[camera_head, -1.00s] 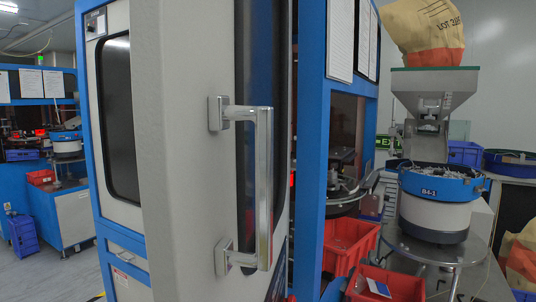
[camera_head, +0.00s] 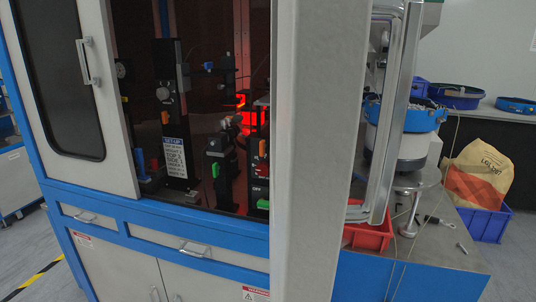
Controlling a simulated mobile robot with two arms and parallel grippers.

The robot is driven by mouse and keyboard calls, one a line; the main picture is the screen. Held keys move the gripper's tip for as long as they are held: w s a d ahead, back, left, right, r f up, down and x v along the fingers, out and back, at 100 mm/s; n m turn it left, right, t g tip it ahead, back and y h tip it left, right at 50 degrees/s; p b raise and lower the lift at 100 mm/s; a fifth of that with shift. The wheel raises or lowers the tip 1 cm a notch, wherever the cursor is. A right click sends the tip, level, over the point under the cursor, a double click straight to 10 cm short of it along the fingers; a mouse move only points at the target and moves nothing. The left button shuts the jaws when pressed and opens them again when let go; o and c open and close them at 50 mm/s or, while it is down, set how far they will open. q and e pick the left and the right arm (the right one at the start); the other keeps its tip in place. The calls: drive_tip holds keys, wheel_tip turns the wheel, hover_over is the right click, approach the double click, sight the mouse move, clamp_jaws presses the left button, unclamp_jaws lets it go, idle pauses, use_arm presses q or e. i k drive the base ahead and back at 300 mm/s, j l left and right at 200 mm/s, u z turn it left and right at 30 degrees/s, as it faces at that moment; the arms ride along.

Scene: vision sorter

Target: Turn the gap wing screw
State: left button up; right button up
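Neither of my grippers is in view. I look into the open front of a blue-and-white machine cabinet (camera_head: 180,226). Inside stand black posts and brackets with small coloured knobs: a blue knob (camera_head: 208,66), an orange knob (camera_head: 165,117) and a green knob (camera_head: 215,169). I cannot tell which part, if any, is the gap wing screw. A white set-up placard (camera_head: 175,157) hangs on one post. A red light (camera_head: 240,100) glows behind the posts.
A grey door panel (camera_head: 307,150) with a chrome handle (camera_head: 385,130) stands nearly edge-on in front, hiding the cabinet's right part. A windowed panel (camera_head: 72,95) closes the left. A blue-rimmed bowl (camera_head: 420,118), red bin (camera_head: 368,236) and printed sack (camera_head: 481,172) are at right.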

sight(262, 145)
drive_tip(key=j+z, duration=0.25)
drive_tip(key=z, duration=0.25)
drive_tip(key=i+j+z, duration=0.1)
drive_tip(key=j+z, duration=0.5)
drive_tip(key=z, duration=0.25)
drive_tip(key=j+z, duration=0.4)
drive_tip(key=i+l, duration=0.05)
drive_tip(key=l, duration=0.05)
